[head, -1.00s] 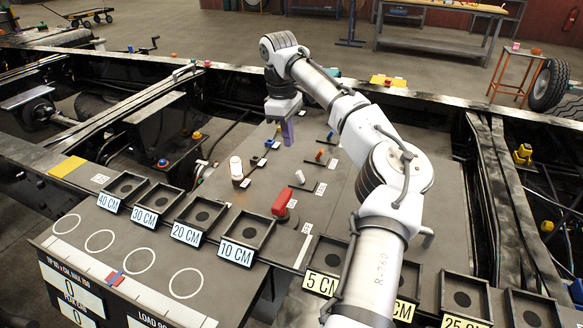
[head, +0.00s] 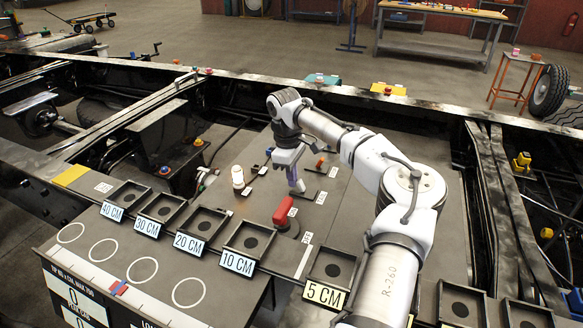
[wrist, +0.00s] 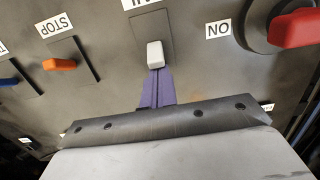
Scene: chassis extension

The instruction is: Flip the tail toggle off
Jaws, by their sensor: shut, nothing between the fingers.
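A white toggle (wrist: 154,54) stands on a dark plate in the wrist view; its label is cut off at the top edge. An orange toggle (wrist: 60,64) labelled STOP is left of it, and a blue toggle (wrist: 8,81) is at the left edge. My gripper (wrist: 157,80) is shut and empty, its purple fingers right at the near end of the white toggle; I cannot tell whether they touch. In the head view my gripper (head: 296,184) is low over the panel (head: 250,190), largely covering the white toggle. The orange toggle (head: 320,164) is just beyond it.
A red rotary handle (head: 284,212) stands close on the near side of my gripper, with an ON label beside it in the wrist view (wrist: 218,29). A white cylinder (head: 238,177) stands to the left. Bins with distance labels, such as 10 CM (head: 238,263), line the near edge.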

